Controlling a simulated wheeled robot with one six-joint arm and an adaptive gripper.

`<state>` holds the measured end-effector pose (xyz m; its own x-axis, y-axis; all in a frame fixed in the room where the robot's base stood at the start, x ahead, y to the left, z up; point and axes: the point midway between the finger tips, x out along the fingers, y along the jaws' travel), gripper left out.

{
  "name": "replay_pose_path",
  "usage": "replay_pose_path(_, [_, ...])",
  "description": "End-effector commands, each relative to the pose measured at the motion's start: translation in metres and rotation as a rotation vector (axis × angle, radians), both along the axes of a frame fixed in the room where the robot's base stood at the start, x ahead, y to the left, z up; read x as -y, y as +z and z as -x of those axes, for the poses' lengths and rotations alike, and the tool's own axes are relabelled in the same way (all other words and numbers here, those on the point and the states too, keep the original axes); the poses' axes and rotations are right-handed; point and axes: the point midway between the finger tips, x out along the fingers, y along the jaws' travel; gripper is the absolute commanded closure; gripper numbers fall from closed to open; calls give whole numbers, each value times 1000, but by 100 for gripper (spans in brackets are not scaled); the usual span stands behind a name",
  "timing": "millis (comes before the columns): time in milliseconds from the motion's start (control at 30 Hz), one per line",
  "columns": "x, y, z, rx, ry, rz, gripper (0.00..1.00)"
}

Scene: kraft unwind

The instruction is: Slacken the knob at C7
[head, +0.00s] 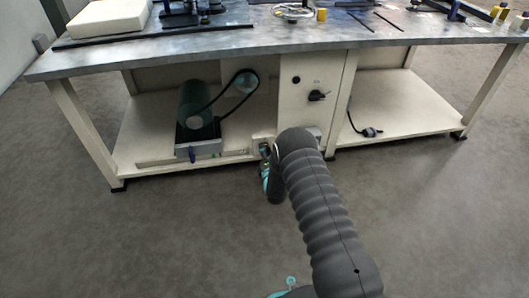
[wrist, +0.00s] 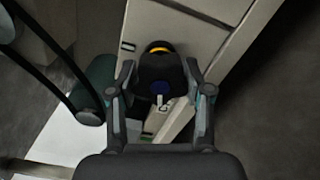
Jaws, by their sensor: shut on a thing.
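A dark knob (wrist: 160,68) with a yellow band at its far side sits between the two fingers of my gripper (wrist: 160,74) in the wrist view. The fingertips close on it from left and right. A small blue spot and a pale tab show just below the knob. In the head view my gripper (head: 266,172) is low in front of the bench, by the cream cabinet's lower left. My arm hides part of that area, and the knob is hard to make out there. A small label (wrist: 128,46) beside the knob is too small to read.
The workbench (head: 300,35) stands above with tools on top. A green motor (head: 195,105) with a black belt (head: 222,92) is left of my gripper. A black rotary switch (head: 319,95) is on the cabinet panel (head: 298,118). The floor in front is clear.

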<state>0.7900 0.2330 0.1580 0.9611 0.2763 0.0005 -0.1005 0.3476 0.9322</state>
Motion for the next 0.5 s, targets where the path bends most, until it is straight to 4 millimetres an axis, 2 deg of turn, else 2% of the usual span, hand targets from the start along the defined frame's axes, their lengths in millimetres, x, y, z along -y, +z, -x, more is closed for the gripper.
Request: replay_pose_path(500, [-1,0,-1,17,3,54,85])
